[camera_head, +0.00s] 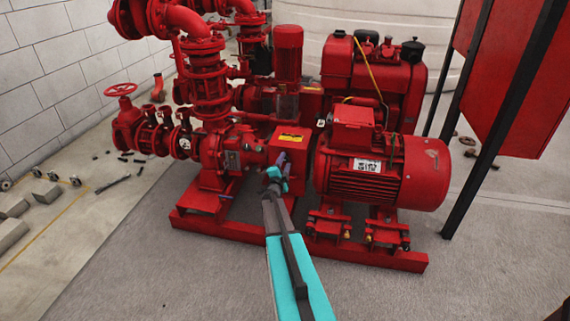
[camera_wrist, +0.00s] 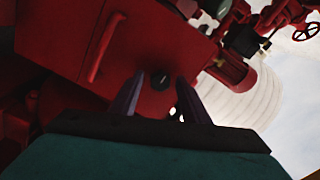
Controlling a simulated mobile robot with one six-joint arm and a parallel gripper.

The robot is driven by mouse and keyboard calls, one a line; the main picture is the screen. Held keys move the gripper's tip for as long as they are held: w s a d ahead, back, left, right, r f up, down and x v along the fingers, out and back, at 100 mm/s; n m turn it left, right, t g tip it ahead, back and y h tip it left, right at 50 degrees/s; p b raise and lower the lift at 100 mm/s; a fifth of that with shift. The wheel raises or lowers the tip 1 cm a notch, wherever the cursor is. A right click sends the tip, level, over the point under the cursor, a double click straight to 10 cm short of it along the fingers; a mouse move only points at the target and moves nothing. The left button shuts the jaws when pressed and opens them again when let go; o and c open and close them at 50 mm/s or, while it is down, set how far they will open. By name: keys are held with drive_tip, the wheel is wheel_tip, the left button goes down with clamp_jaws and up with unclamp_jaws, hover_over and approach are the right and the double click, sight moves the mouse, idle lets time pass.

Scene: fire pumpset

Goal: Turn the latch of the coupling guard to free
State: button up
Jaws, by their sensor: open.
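The coupling guard (camera_head: 297,161) is a red box with a yellow label on top, between the pump and the motor. In the wrist view the guard's red face (camera_wrist: 70,35) fills the upper left. A small dark round knob, which looks like the latch (camera_wrist: 161,80), sits on that face with a short pale mark on it. My gripper (camera_head: 280,161) is at the guard's front, with purple fingers. In the wrist view my gripper (camera_wrist: 160,77) is open, one finger on each side of the latch. I cannot tell whether the fingers touch it. The latch is not distinguishable in the head view.
A raised red bar handle (camera_wrist: 105,48) is on the guard face, left of the latch. The red motor (camera_head: 385,172) stands close on the right, and the pump (camera_head: 222,150) on the left. The grey floor (camera_head: 150,270) in front is clear.

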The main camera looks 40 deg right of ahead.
drive_tip(key=p+v, duration=0.1)
drive_tip(key=v, duration=1.2)
drive_tip(key=shift+s+a+p, duration=0.2)
drive_tip(key=shift+p, duration=0.15)
idle(0.4)
